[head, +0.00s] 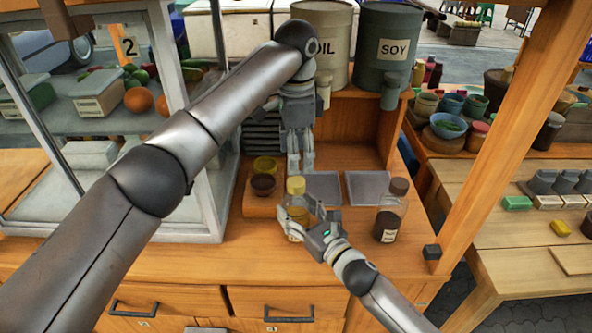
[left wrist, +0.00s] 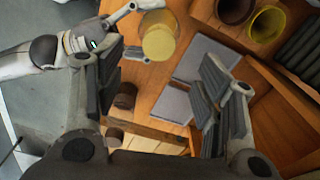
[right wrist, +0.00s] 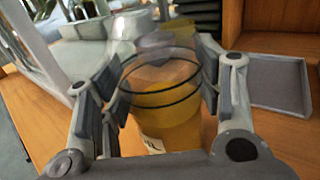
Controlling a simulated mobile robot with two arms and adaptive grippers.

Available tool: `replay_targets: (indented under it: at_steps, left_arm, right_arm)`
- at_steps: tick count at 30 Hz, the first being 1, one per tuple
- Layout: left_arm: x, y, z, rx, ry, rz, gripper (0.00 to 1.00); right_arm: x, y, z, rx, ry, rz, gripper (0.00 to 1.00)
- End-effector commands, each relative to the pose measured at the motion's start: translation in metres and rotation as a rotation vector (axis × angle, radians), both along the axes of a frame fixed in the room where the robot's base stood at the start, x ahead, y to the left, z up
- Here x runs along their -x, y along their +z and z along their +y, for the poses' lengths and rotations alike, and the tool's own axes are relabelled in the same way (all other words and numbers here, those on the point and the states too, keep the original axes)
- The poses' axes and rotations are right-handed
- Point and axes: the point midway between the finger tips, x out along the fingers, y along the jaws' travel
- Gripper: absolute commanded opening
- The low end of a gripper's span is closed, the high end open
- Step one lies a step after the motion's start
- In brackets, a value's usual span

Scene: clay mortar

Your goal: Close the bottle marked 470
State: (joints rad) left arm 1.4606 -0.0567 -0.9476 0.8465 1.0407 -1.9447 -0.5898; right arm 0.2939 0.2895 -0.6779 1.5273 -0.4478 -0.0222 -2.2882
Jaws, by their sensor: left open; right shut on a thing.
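A clear bottle with amber contents (right wrist: 165,105) stands on the wooden counter in the right wrist view. My right gripper (head: 308,213) is shut around its body. The bottle's label is partly hidden and no number is readable. My left gripper (head: 300,167) points down, open and empty, just behind and above the cap in the head view. A second bottle, brown-capped with dark contents (head: 388,223), stands to the right.
A brown cup (head: 263,185) and a yellow cup (head: 264,166) sit left of the bottle. Two shallow grey trays (head: 367,188) lie behind it. A glass case (head: 207,190) stands at left. OIL (head: 325,45) and SOY (head: 386,60) containers stand at the back.

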Motion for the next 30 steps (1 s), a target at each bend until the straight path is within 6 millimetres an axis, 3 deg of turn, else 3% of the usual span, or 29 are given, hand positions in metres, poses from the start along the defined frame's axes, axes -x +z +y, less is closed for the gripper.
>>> replay_targets:
  at_steps: [3,7,19,20,25,30]
  left_arm:
    - [0.0,0.023,0.0,0.0,-0.001,-0.001,0.63]
    - [0.0,0.038,0.0,0.0,0.0,0.0,0.63]
    - [0.0,0.045,0.0,-0.001,-0.001,0.001,0.63]
    - [0.0,0.045,0.0,-0.001,-0.001,0.001,0.63]
    - [0.0,0.045,0.0,-0.001,-0.001,0.001,0.63]
    - [0.0,0.045,0.0,-0.001,-0.001,0.001,0.63]
  right_arm:
    - [0.0,-0.001,0.0,0.001,-0.001,0.001,0.0]
    - [0.0,-0.001,0.0,0.001,0.0,0.001,0.0]
    - [0.0,0.0,0.0,0.001,0.0,0.001,0.0]
    - [0.0,0.0,0.0,0.001,0.0,0.001,0.64]
    - [0.0,0.0,0.0,0.0,0.0,0.0,0.85]
    - [0.0,0.0,0.0,0.0,0.0,0.0,0.85]
